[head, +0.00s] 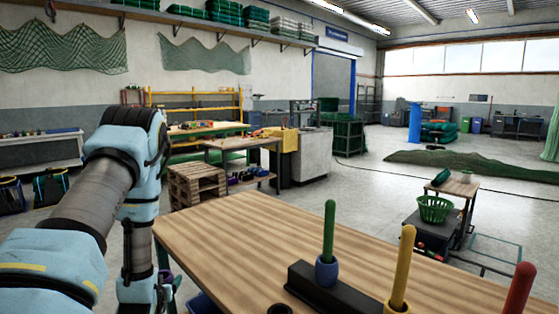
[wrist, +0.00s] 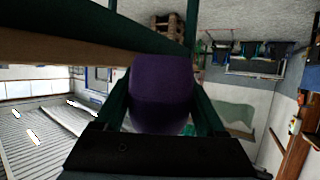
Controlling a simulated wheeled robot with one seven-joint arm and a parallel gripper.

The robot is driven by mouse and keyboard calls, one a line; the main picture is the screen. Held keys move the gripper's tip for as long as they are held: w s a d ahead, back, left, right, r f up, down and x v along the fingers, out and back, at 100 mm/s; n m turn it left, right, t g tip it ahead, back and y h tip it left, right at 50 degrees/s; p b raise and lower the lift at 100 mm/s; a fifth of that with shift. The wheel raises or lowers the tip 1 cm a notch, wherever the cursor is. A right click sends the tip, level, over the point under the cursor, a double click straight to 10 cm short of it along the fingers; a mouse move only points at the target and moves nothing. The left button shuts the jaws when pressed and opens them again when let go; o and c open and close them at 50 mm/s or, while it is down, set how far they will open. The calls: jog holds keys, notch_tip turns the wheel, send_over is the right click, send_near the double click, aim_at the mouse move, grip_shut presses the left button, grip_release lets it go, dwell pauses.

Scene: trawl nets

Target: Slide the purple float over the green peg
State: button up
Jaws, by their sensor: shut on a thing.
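The purple float (wrist: 160,92) is between the two dark green fingers of my gripper (wrist: 161,84) in the wrist view, and the gripper is shut on it. In the head view the arm hangs down at the left, and a bit of purple float (head: 164,276) shows beside the table's left edge, apart from the pegs. The green peg (head: 329,228) stands upright on a dark base on the table. A blue float (head: 326,270) sits around its lower part. The upper part of the green peg is bare.
A yellow peg (head: 403,262) with a yellow float and a red peg (head: 518,289) stand to the right of the green peg. The wooden table (head: 230,235) is clear at its left and back. A dark round thing (head: 280,309) is cut off at the bottom edge.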

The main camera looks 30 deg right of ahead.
jog(key=d+r+m+h, duration=0.1)
jog(key=d+r, duration=0.1)
jog(key=d, duration=0.2)
jog(key=s+d+r+m+g+h, duration=0.1)
jog(key=d+r, duration=0.2)
jog(key=d, duration=0.1)
jog(key=d+r+m+h, duration=0.1)
jog(key=d+r, duration=0.1)
jog(key=d, duration=0.3)
jog(key=shift+s+r+g, duration=0.25)
jog(key=shift+g, duration=0.05)
jog(key=s+d+r+m+g+h, duration=0.25)
jog(key=s+d+r, duration=0.25)
jog(key=d+r, duration=0.45)
jog(key=s+d+r+m+g+h+p, duration=0.25)
jog(key=s+d+r+m+g, duration=0.45)
jog(key=s+d+r, duration=1.1)
notch_tip(320, 180, down, 9)
jog(key=s+a+h+b, duration=0.1)
jog(key=a+b, duration=0.1)
jog(key=b, duration=0.8)
jog(key=shift+s+f, duration=0.15)
jog(key=shift+s, duration=0.2)
jog(key=shift+t, duration=0.25)
jog(key=o, duration=1.3)
